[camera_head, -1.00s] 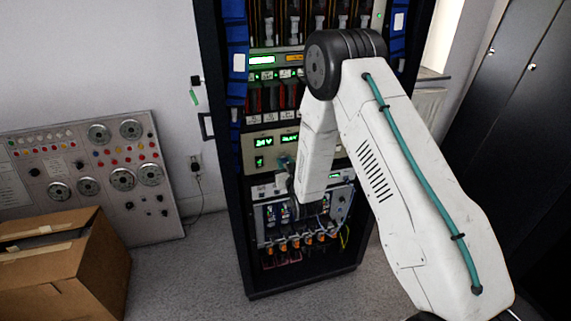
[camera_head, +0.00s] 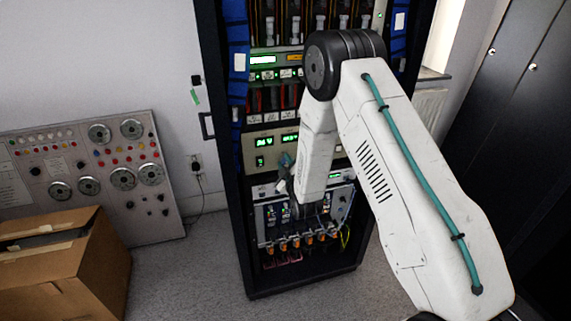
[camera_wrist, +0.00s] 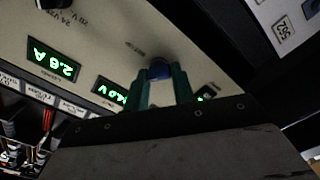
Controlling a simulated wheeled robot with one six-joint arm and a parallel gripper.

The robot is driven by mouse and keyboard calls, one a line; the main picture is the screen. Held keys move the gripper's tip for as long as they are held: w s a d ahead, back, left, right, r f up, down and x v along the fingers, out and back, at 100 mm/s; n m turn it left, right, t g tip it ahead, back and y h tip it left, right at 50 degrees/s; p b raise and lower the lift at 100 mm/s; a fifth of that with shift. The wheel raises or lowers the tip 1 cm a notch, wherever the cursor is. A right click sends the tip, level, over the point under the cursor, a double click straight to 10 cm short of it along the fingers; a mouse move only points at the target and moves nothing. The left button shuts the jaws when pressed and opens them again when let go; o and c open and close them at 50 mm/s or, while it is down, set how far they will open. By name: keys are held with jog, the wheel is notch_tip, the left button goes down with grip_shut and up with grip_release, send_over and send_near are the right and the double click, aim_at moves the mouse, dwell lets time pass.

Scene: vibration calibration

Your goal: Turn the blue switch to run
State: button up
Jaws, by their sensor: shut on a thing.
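The blue switch (camera_wrist: 159,68) is a small round knob on the beige panel of a rack unit, in the middle of the wrist view. The green fingers of my gripper (camera_wrist: 160,78) are on either side of it and shut on it. The switch is hidden there behind my gripper. The label by the switch is too small to read, so its setting cannot be told.
In the wrist view, green displays (camera_wrist: 54,59) lie left of the switch. Below the beige unit are modules with cables (camera_head: 290,245). A cardboard box (camera_head: 75,262) and grey panel (camera_head: 95,175) stand left.

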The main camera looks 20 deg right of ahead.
jog(key=n, duration=0.4)
jog(key=shift+a+f+n, duration=0.1)
jog(key=shift+n, duration=1.7)
jog(key=shift+f, duration=0.1)
jog(key=o, duration=1)
jog(key=shift+s, duration=0.1)
jog(key=s, duration=0.7)
jog(key=shift+s, duration=0.35)
